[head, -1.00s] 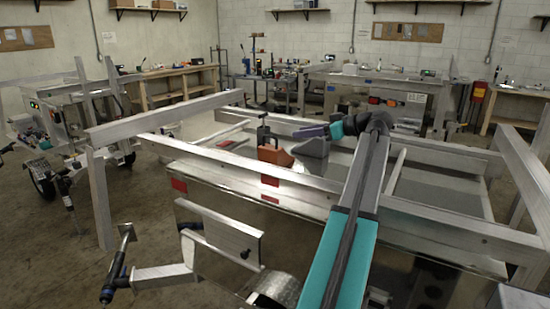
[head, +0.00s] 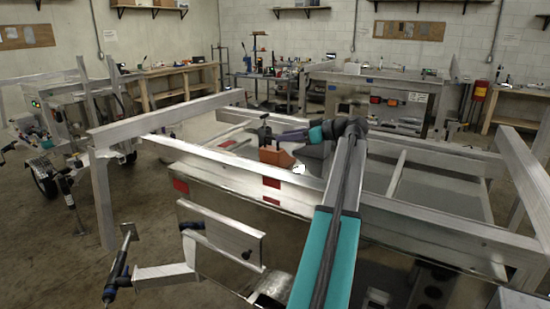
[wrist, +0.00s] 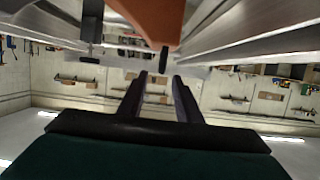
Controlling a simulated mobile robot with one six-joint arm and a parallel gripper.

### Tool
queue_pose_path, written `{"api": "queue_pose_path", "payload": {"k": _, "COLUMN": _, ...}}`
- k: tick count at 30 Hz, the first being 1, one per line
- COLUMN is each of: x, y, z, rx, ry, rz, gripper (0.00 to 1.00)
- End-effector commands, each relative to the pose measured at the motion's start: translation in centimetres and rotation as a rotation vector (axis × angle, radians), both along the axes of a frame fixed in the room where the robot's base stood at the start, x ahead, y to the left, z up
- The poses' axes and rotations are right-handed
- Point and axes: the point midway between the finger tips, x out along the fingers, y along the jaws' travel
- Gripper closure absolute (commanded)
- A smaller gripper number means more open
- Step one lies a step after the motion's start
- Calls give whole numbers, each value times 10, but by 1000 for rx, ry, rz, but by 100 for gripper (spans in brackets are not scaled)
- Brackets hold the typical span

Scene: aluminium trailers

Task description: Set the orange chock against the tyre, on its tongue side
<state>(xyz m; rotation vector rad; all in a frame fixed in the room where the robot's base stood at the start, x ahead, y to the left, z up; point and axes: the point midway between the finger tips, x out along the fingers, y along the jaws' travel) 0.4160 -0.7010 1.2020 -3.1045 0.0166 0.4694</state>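The orange chock (head: 277,157), with a dark upright handle (head: 265,131), sits on the bed of the near trailer. My gripper (head: 274,138) is just right of the handle in the head view, pointing left. In the wrist view its two dark fingers (wrist: 164,82) are apart with nothing between them. The chock's orange body (wrist: 148,22) fills the top of that view, with dark parts beside and below it. I cannot tell whether the fingers touch anything. The near trailer's tyre is not visible; a tread-plate mudguard (head: 274,287) shows at the bottom.
A dark grey chock (head: 316,158) stands right of the orange one, partly behind my arm. Metal rails (head: 235,165) edge the near trailer's bed. Another trailer with a tyre (head: 42,180) stands at the left. Workbenches (head: 180,82) line the back wall.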

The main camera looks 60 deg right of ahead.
Motion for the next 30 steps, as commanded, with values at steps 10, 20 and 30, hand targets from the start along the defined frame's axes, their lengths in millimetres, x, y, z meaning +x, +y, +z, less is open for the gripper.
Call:
{"api": "queue_pose_path", "payload": {"k": 10, "x": 17, "y": 0, "z": -5, "rx": 0, "ry": 0, "rz": 0, "gripper": 69}}
{"api": "queue_pose_path", "payload": {"k": 20, "x": 22, "y": 1, "z": -5, "rx": 1, "ry": 0, "rz": 2, "gripper": 69}}
{"api": "queue_pose_path", "payload": {"k": 30, "x": 57, "y": 3, "z": -15, "rx": 0, "ry": 0, "rz": 4, "gripper": 69}}
